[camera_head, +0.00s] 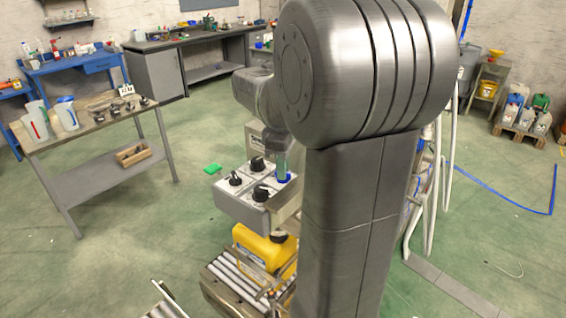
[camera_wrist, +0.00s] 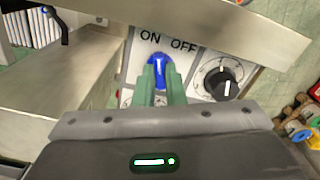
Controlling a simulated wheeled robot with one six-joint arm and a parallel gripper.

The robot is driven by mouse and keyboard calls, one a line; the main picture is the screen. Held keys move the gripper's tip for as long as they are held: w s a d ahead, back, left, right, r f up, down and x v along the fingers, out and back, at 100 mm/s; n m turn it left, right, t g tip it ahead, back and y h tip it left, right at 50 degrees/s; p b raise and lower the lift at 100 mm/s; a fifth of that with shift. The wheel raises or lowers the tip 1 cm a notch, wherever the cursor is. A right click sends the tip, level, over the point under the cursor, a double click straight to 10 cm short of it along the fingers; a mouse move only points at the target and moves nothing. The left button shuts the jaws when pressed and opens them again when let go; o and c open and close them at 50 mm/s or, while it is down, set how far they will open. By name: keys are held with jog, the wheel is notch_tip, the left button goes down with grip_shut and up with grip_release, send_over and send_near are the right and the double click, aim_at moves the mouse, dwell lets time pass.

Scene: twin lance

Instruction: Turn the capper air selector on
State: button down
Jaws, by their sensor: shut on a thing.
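The selector panel (camera_head: 238,204) is a grey box with a white sloped face, in the middle of the head view. Black knobs sit on its face. A blue selector knob (camera_wrist: 157,60) shows in the wrist view below the printed words ON and OFF. My gripper (camera_wrist: 156,78) has green fingers shut on this blue knob. The fingers hide part of the knob, so I cannot tell its exact setting. In the head view, my gripper (camera_head: 284,165) reaches the panel's right side, and a little blue shows at the fingertips.
A black knob (camera_wrist: 220,79) with a white pointer line is close to the right of my fingers. A metal bar (camera_wrist: 240,28) crosses above the labels. A yellow container (camera_head: 262,246) stands on rollers (camera_head: 232,288) below the panel. Open green floor lies to the left.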

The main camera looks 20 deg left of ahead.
jog(key=shift+r+n, duration=0.1)
jog(key=shift+n, duration=0.7)
jog(key=c, duration=1.5)
grip_release()
notch_tip(320, 180, up, 14)
